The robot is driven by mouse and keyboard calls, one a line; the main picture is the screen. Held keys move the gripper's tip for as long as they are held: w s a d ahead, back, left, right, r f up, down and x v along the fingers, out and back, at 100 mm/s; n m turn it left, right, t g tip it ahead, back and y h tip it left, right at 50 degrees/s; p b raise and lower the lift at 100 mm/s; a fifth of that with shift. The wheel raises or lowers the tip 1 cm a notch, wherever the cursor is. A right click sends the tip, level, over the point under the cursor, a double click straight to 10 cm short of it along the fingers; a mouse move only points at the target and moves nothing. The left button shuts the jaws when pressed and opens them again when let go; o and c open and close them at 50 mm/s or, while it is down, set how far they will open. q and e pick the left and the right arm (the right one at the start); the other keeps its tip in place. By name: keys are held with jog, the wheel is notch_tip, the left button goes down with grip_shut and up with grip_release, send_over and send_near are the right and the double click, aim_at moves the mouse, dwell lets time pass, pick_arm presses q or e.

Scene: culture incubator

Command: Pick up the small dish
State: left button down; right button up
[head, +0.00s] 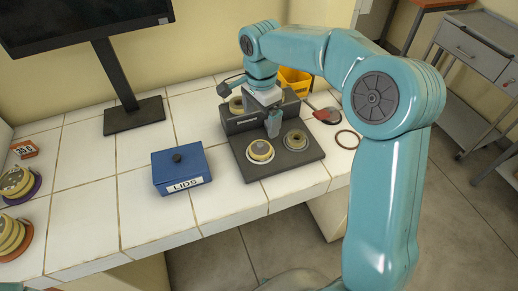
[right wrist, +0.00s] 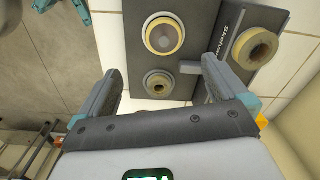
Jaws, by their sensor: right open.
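A dark grey stand (head: 310,155) on the tiled counter holds round dishes. A yellowish dish on a white ring (head: 260,151) sits at its front left. A smaller-looking brownish dish (head: 295,140) sits to its right. A third dish (head: 236,105) sits on the raised back part. The right wrist view shows the yellowish dish (right wrist: 165,35), the smaller brownish dish (right wrist: 158,83) and the third dish (right wrist: 255,48). My right gripper (head: 273,127) is over the stand, fingers pointing down, open and empty. In the right wrist view the smaller dish appears between its fingers (right wrist: 162,72); the height gap is unclear. My left gripper is not in view.
A blue box marked LIDS (head: 181,170) stands left of the stand. Stacked dishes (head: 12,235) and an orange timer (head: 25,149) are at far left. A monitor (head: 110,70) stands behind.

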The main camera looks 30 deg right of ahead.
send_over(259, 144)
notch_tip(259, 144, down, 7)
jog(key=shift+d+r, duration=0.1)
jog(key=shift+r, duration=0.05)
jog(key=shift+s+f, duration=0.25)
jog(key=shift+f, duration=0.05)
jog(key=shift+s, duration=0.25)
jog(key=shift+a+f, duration=0.2)
jog(key=shift+f, duration=0.15)
jog(key=f, duration=0.2)
jog(key=w+f+p, duration=0.1)
jog(key=f, duration=0.1)
jog(key=shift+d+f, duration=0.15)
jog(key=shift+f, duration=0.05)
jog(key=shift+s+f, duration=0.15)
jog(key=shift+s, duration=0.15)
jog(key=shift+w, duration=0.15)
jog(key=shift+c, duration=0.9)
jog(key=shift+w+f, duration=0.1)
jog(key=shift+f, duration=0.05)
jog(key=c, duration=0.9)
jog(key=shift+r, duration=0.2)
jog(key=shift+c, duration=0.8)
